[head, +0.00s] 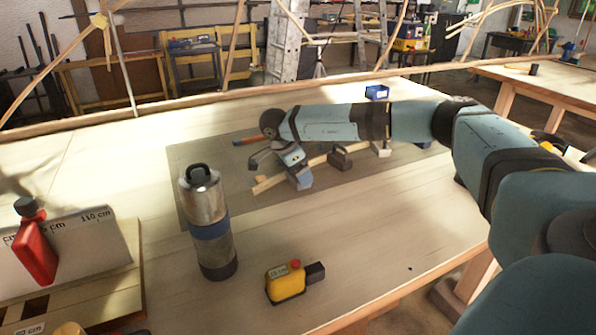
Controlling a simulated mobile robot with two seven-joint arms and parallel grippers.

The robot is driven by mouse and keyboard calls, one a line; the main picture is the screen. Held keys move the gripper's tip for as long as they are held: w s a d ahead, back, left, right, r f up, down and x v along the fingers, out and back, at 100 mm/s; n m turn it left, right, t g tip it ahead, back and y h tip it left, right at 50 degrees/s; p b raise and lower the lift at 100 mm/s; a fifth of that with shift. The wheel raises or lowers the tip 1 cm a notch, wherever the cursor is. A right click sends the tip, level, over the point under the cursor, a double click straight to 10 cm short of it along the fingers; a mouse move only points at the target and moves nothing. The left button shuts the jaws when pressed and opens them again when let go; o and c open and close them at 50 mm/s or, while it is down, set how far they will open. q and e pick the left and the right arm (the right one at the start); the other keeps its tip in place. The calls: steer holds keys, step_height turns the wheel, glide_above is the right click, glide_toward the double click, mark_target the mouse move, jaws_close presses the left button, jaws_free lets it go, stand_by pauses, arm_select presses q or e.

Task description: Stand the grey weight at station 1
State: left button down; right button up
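A dark grey weight (341,159) with a handle on top sits on the grey mat beside a pale bent lath (262,186). A paler, whitish-grey block (380,149) is farther right along the lath, partly under my arm. My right gripper (280,168) is at the lath's left end, left of the dark grey weight and apart from it. A blue-grey block-like part (303,178) shows there; I cannot tell whether it is a finger or a held thing. No station number is readable. My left gripper is not in view.
A tall metal cylinder (208,220) with a blue band stands front left of the mat (205,160). A yellow device (286,283) lies nearer. A red bottle (37,245) is by a panel marked in centimetres (85,250). A small blue box (377,92) is at the back.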

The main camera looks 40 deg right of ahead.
steer(key=shift+s+f, duration=0.1)
steer(key=shift+f, duration=0.15)
steer(key=shift+a+f, duration=0.1)
steer(key=shift+f, duration=0.05)
steer(key=o, duration=1.1)
steer(key=shift+s+f, duration=0.15)
steer(key=shift+o, duration=0.8)
steer(key=shift+s, duration=0.1)
steer(key=shift+r, duration=0.4)
steer(key=p+v, duration=0.1)
steer(key=v, duration=1.1)
steer(key=shift+w+r, duration=0.3)
steer(key=shift+r, duration=0.05)
